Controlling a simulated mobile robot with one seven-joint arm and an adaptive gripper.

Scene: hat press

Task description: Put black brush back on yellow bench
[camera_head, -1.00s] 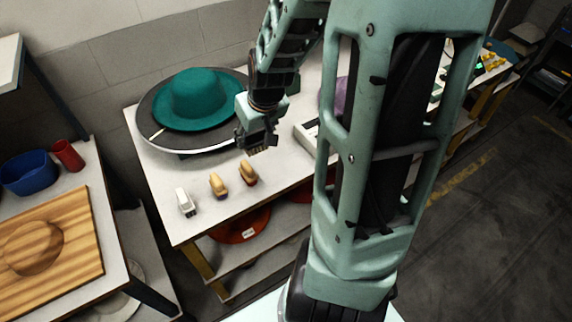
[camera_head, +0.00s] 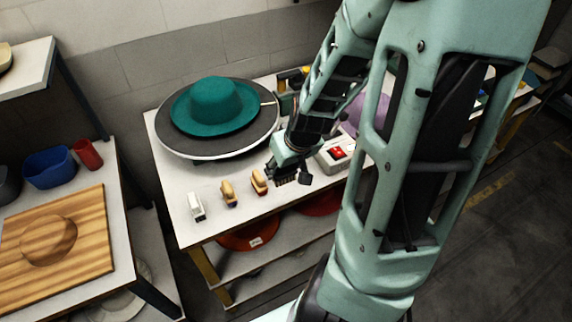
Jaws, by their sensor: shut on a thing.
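The yellow bench (camera_head: 205,228) has a white top and yellow legs and stands in the middle of the view. My gripper (camera_head: 288,179) is low over its front part, just right of the small brushes. It is shut on the black brush (camera_head: 285,182), which shows only as a small dark shape at the fingertips. I cannot tell whether the brush touches the bench top. A white brush (camera_head: 196,207) and two wooden-handled brushes (camera_head: 229,193) (camera_head: 259,182) stand in a row on the bench, left of my gripper.
A teal hat (camera_head: 215,105) lies on a round dark plate (camera_head: 180,146) behind the brushes. A control box with a red button (camera_head: 338,153) is right of my gripper. A left table holds a wooden board (camera_head: 85,260), blue bin (camera_head: 50,168) and red cup (camera_head: 88,154).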

